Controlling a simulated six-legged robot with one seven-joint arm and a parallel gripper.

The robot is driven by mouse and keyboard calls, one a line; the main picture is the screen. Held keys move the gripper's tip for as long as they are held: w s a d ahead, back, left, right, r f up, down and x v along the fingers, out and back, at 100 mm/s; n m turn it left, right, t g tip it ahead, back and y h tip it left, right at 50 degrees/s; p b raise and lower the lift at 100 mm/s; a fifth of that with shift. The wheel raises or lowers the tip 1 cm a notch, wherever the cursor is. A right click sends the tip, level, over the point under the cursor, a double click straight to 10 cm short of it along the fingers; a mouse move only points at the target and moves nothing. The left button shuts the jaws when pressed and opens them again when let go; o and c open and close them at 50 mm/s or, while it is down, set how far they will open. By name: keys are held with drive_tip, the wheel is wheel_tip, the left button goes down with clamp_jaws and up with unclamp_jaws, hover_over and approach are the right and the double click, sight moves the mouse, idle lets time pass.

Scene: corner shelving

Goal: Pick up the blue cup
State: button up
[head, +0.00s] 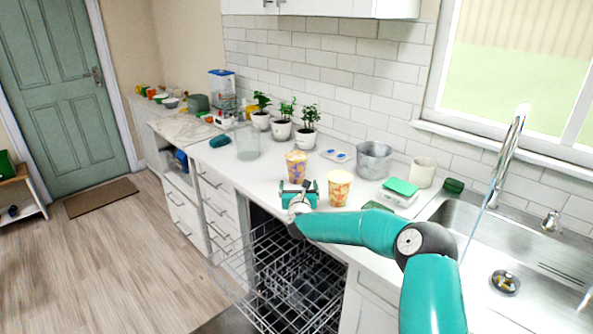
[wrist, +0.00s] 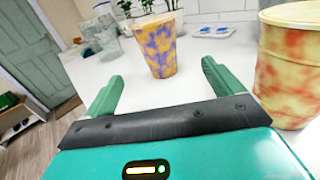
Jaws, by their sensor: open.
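The blue cup, patterned blue-purple and orange, stands upright on the white counter in the head view (head: 296,164). It also shows in the wrist view (wrist: 160,45), beyond my fingers and roughly centred between them. My gripper (head: 301,187) is just on the near side of the cup, low over the counter. In the wrist view my gripper (wrist: 160,78) is open, with both green fingers pointing toward the cup and nothing between them. In the head view my gripper hides the counter just in front of the cup.
A yellow and red patterned cup (head: 339,189) stands close on the right, near my right finger in the wrist view (wrist: 288,65). A metal pot (head: 373,160), a small tray (head: 337,155) and potted plants (head: 281,127) stand behind. The open dishwasher rack (head: 285,275) is below the counter edge.

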sight(297, 170)
drive_tip(key=shift+w, duration=6.2)
drive_tip(key=shift+d, duration=0.1)
drive_tip(key=c, duration=1)
drive_tip(key=shift+r, duration=0.1)
